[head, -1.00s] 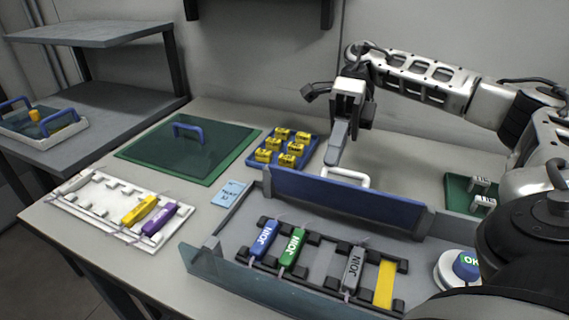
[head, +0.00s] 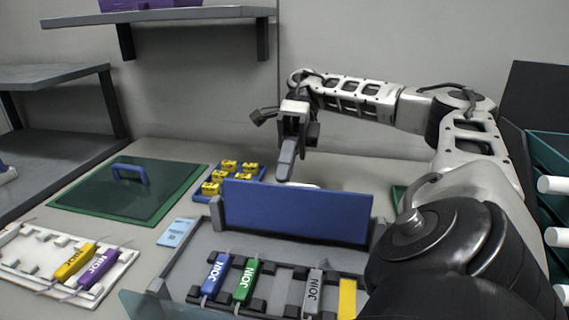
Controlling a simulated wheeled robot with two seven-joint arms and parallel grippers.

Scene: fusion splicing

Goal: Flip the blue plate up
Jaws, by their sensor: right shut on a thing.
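The blue plate (head: 297,212) stands close to upright at the back edge of a grey splicing tray, its broad face toward me. My right gripper (head: 287,166) is behind the plate's top edge, pointing down. It is shut on the plate's white handle (head: 303,185), of which only a sliver shows above the edge; the contact itself is mostly hidden by the plate. My left gripper is not in view.
The grey tray (head: 205,240) holds blue, green and grey JOIN pieces and a yellow strip. A white rack (head: 22,250) with yellow and purple pieces is at left. A green mat with a blue-handled lid (head: 90,190) and a blue tray of yellow blocks (head: 205,195) stand behind. Shelves are at the upper left.

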